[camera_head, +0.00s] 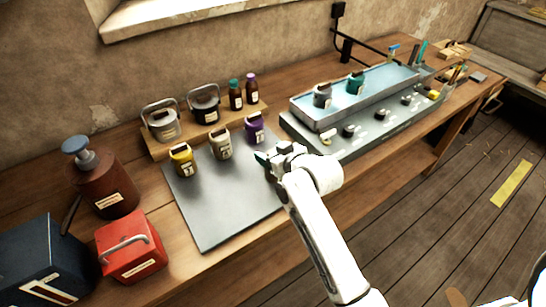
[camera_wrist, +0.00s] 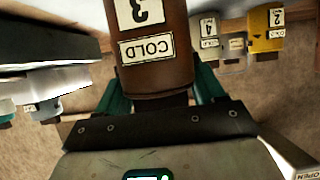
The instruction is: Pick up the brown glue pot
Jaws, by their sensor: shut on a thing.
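The brown glue pot (camera_wrist: 158,72) fills the upper middle of the wrist view, with white labels reading "3" and "COLD". The teal fingers of my gripper (camera_wrist: 162,95) stand on either side of it and are shut on it. In the head view my gripper (camera_head: 266,160) is over the right edge of the grey metal sheet (camera_head: 220,210), and I cannot make out the brown pot there. Whether the pot touches the surface below is not clear. Yellow (camera_head: 181,161), cream (camera_head: 221,146) and purple (camera_head: 255,129) pots stand along the sheet's back edge.
A water-filled trough (camera_head: 385,90) holding grey and teal pots stands to the right, behind a grey tray with dark knobs. Two lidded pots and two bottles stand on a board behind. A red box (camera_head: 130,248) and reddish-brown dispenser (camera_head: 104,188) are left. The sheet's middle is clear.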

